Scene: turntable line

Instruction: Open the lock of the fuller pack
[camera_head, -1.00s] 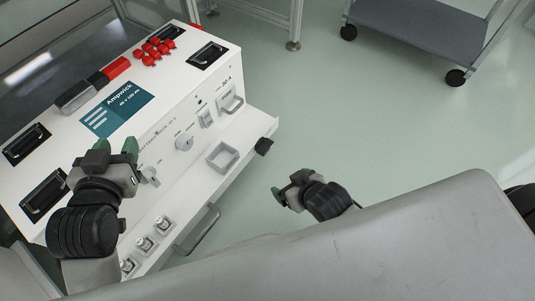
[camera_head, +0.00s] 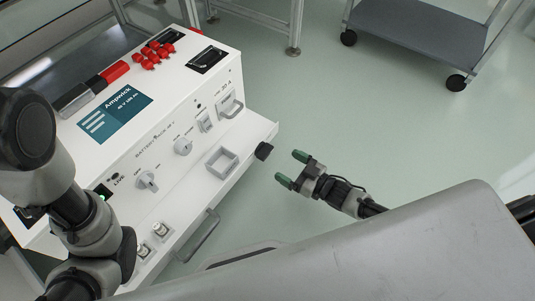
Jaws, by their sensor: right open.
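One white battery pack (camera_head: 165,115) with a blue Ampwick label fills the left of the head view. Its front panel has a left grey knob (camera_head: 147,182), a second grey knob (camera_head: 183,147), a switch (camera_head: 205,122) and a grey handle (camera_head: 231,105) at the 30 A mark. The small print by the knobs is too blurred to read, and no charge level is legible. My right gripper (camera_head: 292,168) is open and empty, right of the pack, touching nothing. My left arm covers the pack's left end; its gripper is not visible.
A ledge with a square grey frame (camera_head: 222,161) and a black knob (camera_head: 264,151) juts from the pack's front. Red caps (camera_head: 153,54) sit on top. A grey cart (camera_head: 425,30) stands at the back right. The floor between is clear.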

